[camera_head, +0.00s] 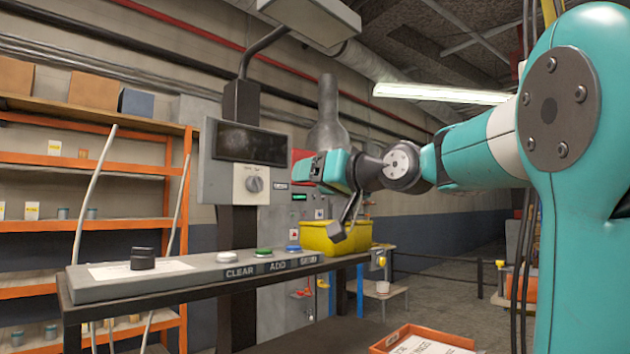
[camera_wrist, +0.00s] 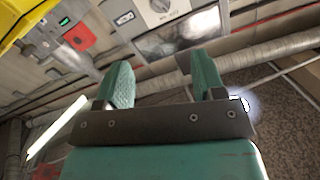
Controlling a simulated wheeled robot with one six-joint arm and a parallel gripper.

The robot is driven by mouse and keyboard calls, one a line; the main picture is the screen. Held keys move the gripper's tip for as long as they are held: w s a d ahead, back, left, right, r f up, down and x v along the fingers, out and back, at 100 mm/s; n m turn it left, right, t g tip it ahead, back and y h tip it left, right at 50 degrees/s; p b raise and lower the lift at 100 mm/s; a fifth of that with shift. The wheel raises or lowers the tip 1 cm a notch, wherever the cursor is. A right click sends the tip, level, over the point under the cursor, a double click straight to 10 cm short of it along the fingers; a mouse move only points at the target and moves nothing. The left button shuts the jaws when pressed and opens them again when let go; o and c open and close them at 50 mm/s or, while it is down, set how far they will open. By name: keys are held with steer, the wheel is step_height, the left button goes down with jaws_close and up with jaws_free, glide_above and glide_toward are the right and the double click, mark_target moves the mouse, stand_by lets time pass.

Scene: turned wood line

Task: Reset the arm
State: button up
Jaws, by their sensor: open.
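My arm reaches in from the right in the head view, with teal links and dark joints. My gripper (camera_head: 312,168) is at its far end, raised above the bench, in front of the grey control panel. In the wrist view my gripper (camera_wrist: 160,72) shows two teal fingers standing apart, with nothing between them. The wrist picture is turned over, with the panel's dark screen (camera_wrist: 180,45) beyond the fingers. The gripper touches nothing that I can see.
A grey console (camera_head: 205,275) with a black knob (camera_head: 143,258) and several buttons lies on the bench below. A yellow bin (camera_head: 328,238) stands behind its right end. Orange shelving (camera_head: 100,165) is at the left. An orange tray (camera_head: 440,333) is at lower right.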

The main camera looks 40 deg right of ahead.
steer(key=s+a+f+n+g+y+p, duration=0.2)
steer(key=a+f+n+g+y+p, duration=0.25)
steer(key=a+f+g, duration=0.85)
steer(key=s+a+f+n+g+p, duration=0.3)
steer(key=s+a+f+n+g, duration=0.2)
steer(key=s+a+f, duration=0.8)
steer(key=s+a+h, duration=0.1)
steer(key=s, duration=0.2)
steer(key=shift+s+f, duration=0.15)
steer(key=shift+s, duration=0.2)
